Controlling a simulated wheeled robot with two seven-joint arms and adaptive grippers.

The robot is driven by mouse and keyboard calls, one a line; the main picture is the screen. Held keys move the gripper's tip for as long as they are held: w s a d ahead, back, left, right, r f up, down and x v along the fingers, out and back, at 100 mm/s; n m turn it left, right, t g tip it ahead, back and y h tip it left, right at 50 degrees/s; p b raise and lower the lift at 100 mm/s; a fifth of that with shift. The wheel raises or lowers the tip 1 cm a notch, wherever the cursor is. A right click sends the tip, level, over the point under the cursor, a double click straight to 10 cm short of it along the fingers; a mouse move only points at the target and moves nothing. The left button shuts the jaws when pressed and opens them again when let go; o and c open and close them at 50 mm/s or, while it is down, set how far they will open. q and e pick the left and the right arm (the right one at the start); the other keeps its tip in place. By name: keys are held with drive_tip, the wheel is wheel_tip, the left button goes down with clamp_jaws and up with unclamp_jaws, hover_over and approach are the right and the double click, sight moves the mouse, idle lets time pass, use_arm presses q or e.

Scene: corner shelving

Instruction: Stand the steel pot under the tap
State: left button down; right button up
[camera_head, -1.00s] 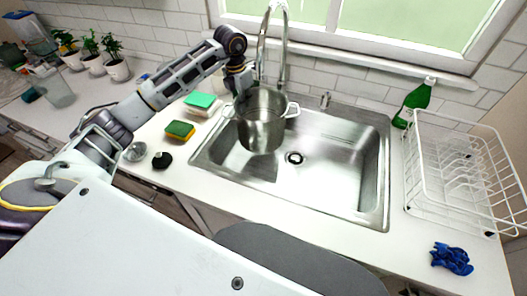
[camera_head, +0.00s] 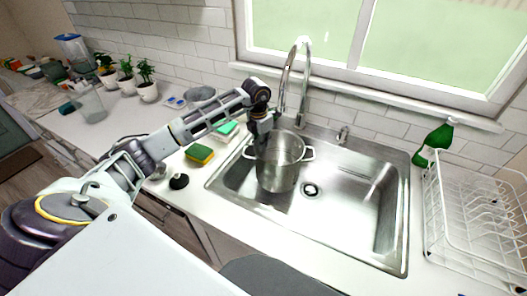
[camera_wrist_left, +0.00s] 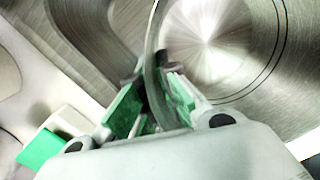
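The steel pot (camera_head: 278,172), with a loop handle on each side, is upright in the left part of the sink (camera_head: 345,215). I cannot tell whether its base touches the sink floor. The arched tap (camera_head: 304,75) stands behind, its lower end near the pot's back right rim in the picture. My left gripper (camera_head: 262,146) is at the pot's left rim. In the left wrist view, its green-padded fingers (camera_wrist_left: 157,80) straddle the pot wall (camera_wrist_left: 153,45) and appear closed on it. The pot's interior (camera_wrist_left: 215,50) looks empty. My right gripper is not in view.
A yellow-green sponge (camera_head: 200,154) and a black stopper (camera_head: 179,181) lie left of the sink. A green bottle (camera_head: 433,143) and a white dish rack (camera_head: 475,225) stand to the right. The sink's right half is clear around the drain (camera_head: 311,190).

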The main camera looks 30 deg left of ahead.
sight(263, 157)
use_arm(q)
drive_tip(key=shift+f, duration=0.85)
wheel_tip(263, 157, down, 2)
drive_tip(key=shift+f, duration=0.25)
drive_tip(key=c, duration=2.1)
unclamp_jaws()
drive_tip(key=shift+f, duration=0.1)
drive_tip(key=o, duration=0.5)
drive_tip(key=shift+c, duration=0.2)
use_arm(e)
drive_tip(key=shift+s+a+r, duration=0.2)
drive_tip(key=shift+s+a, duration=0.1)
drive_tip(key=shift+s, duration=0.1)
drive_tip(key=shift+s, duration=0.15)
